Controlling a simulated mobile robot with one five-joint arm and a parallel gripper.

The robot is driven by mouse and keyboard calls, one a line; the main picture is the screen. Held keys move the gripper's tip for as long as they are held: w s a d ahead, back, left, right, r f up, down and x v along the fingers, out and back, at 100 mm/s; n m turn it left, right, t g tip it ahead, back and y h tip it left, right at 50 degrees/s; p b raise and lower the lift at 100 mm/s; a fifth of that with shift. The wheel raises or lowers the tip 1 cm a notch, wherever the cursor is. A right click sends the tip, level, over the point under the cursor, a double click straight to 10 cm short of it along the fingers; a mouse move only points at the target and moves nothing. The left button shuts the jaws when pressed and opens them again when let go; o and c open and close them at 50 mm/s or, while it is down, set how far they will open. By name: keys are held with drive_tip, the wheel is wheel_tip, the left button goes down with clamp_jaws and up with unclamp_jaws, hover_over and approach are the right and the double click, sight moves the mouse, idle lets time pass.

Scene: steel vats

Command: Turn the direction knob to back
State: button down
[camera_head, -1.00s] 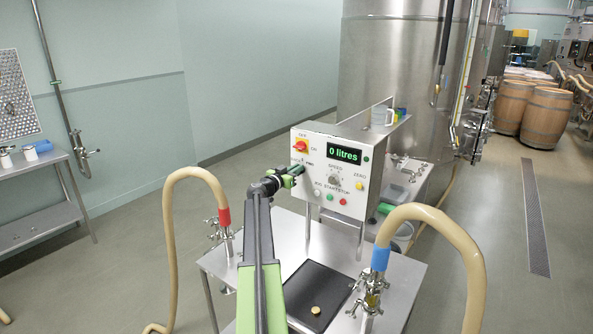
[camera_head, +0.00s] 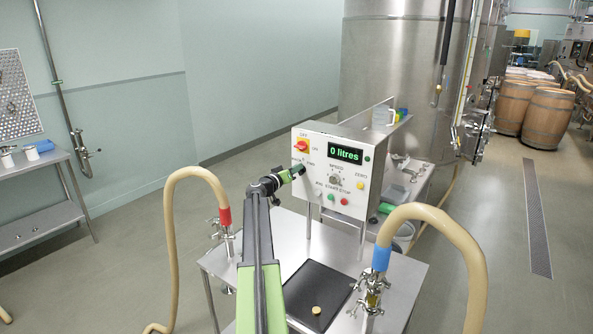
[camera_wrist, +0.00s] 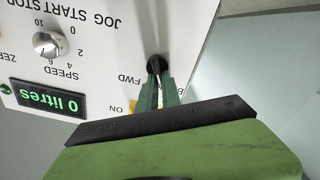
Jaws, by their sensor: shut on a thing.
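The white control box (camera_head: 350,150) stands above the steel table. The direction knob (camera_wrist: 154,65) is a small black knob on its front, with FWD on one side and part of the other label showing in the wrist view, which is upside down. My gripper (camera_head: 299,170) reaches the box's lower left front. In the wrist view my gripper (camera_wrist: 160,83) has its narrow green fingers shut on the knob. The fingers cover part of it, and I cannot tell exactly where its pointer aims.
A red-and-yellow OFF/ON switch (camera_head: 301,146) sits just above my gripper. The green display (camera_head: 345,154) reads 0 litres. The speed knob (camera_wrist: 47,44) and several buttons are beside and below. Hoses with red (camera_head: 225,217) and blue (camera_head: 381,258) bands flank the table.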

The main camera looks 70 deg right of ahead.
drive_tip(key=shift+w+f+n, duration=0.1)
drive_tip(key=shift+w+n, duration=0.05)
drive_tip(key=shift+n, duration=0.65)
drive_tip(key=shift+w+f+n, duration=0.1)
drive_tip(key=shift+n, duration=0.7)
drive_tip(key=c, duration=1.5)
unclamp_jaws()
drive_tip(key=shift+c, duration=0.2)
drive_tip(key=shift+a, duration=0.1)
drive_tip(key=v, duration=1.7)
drive_tip(key=shift+a, duration=0.1)
